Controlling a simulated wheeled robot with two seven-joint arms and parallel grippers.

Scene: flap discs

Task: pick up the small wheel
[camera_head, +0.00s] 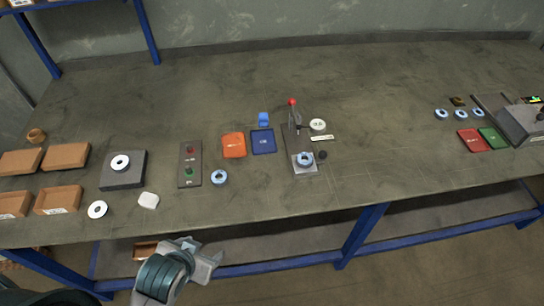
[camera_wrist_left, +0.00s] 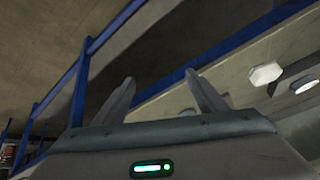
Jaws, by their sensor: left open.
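Several small wheels or discs are in view, and I cannot tell for sure which one is the small wheel. A white disc with a dark hole (camera_head: 97,210) lies flat on the table at the front left. Another white disc (camera_head: 120,162) sits on a dark block (camera_head: 122,182). A blue-rimmed disc (camera_head: 219,177) lies beside the button panel. My left gripper (camera_head: 209,254) is open and empty, in front of and below the table's front edge; its two fingers (camera_wrist_left: 160,82) stand apart in the left wrist view. My right gripper is not in view.
A white angular piece (camera_head: 148,201) lies near the front edge. Orange-brown bins (camera_head: 66,155) stand at the left. A red-knobbed press (camera_head: 292,135) with a blue disc on its base stands mid-table. Blue table framing (camera_head: 362,232) is near my gripper. The back of the table is clear.

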